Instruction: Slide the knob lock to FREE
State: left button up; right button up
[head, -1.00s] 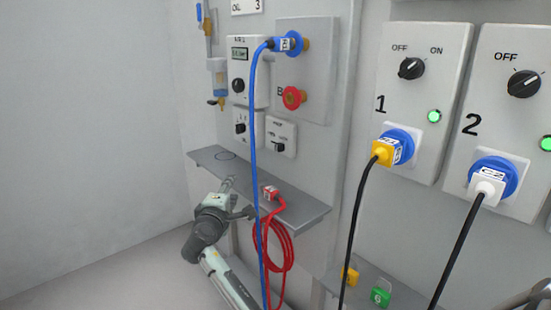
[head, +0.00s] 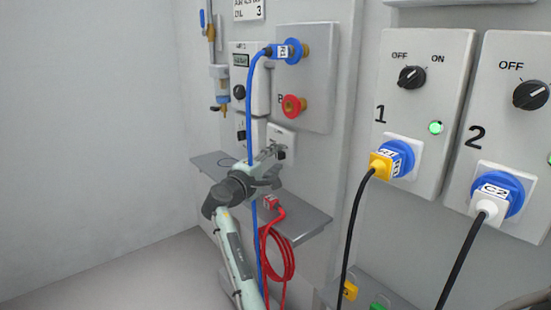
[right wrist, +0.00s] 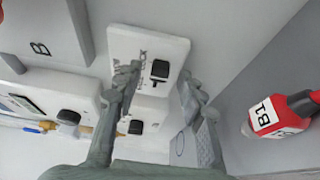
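The knob lock is a small white plate (head: 284,132) low on the wall panel. It is partly hidden behind my right gripper in the head view. In the right wrist view the lock plate (right wrist: 135,45) fills the upper middle, with lettering and a black slider (right wrist: 160,70) on it. My right gripper (head: 272,152) is in front of the plate. In the right wrist view its two fingers (right wrist: 157,88) are spread apart with nothing between the tips, and the slider shows beyond the gap. I cannot read which end the slider is at. My left gripper is not in view.
A grey shelf (head: 302,225) juts out below, bearing a red plug (head: 271,202) with a coiled red cable. The blue cable (head: 250,110) hangs close beside my right gripper. Another white unit with a black knob (right wrist: 135,127) is beside the lock plate. Free floor lies left.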

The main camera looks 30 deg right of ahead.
jog(key=shift+w+d, duration=0.15)
jog(key=shift+d, duration=0.2)
grip_shut()
